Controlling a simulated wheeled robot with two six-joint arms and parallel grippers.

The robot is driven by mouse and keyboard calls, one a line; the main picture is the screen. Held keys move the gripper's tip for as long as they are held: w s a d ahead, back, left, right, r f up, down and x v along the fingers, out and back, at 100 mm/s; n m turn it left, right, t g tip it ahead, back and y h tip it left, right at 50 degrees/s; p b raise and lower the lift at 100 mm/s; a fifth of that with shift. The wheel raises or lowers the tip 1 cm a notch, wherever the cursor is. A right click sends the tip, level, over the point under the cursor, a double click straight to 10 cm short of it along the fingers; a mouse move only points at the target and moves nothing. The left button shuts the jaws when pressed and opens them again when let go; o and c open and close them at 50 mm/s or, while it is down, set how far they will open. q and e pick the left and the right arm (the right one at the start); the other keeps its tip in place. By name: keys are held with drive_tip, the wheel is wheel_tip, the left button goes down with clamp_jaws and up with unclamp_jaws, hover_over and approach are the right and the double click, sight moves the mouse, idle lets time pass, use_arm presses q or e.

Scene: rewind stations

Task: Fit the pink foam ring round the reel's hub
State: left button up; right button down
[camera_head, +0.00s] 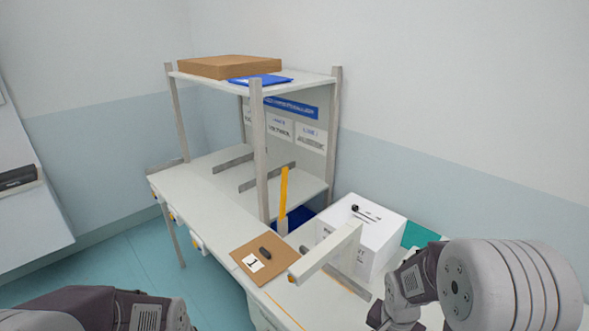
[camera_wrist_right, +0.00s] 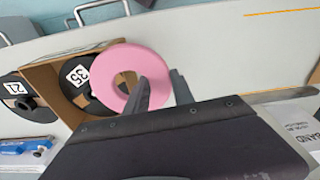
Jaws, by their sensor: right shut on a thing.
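The pink foam ring (camera_wrist_right: 152,62) is in the right wrist view, its near band between the fingers of my right gripper (camera_wrist_right: 162,92), which is shut on it. The ring overlaps a black reel marked 35 (camera_wrist_right: 84,92) in that view; I cannot tell the gap between them. Another black reel, marked 21 (camera_wrist_right: 30,108), lies at the left with its hub showing. In the head view the ring is not seen, and my right arm hides its gripper. My left arm shows at the bottom left, its gripper out of view.
The reel marked 35 sits in an open cardboard box (camera_wrist_right: 45,72). A blue-and-white item (camera_wrist_right: 15,147) lies below the reels.

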drive_tip(key=w+a+f+n+y, duration=0.1)
drive_tip(key=w+a+n, duration=0.4)
drive_tip(key=n, duration=0.4)
drive_tip(key=shift+a+t, duration=0.3)
drive_tip(key=shift+a, duration=0.3)
drive_tip(key=shift+f, duration=0.1)
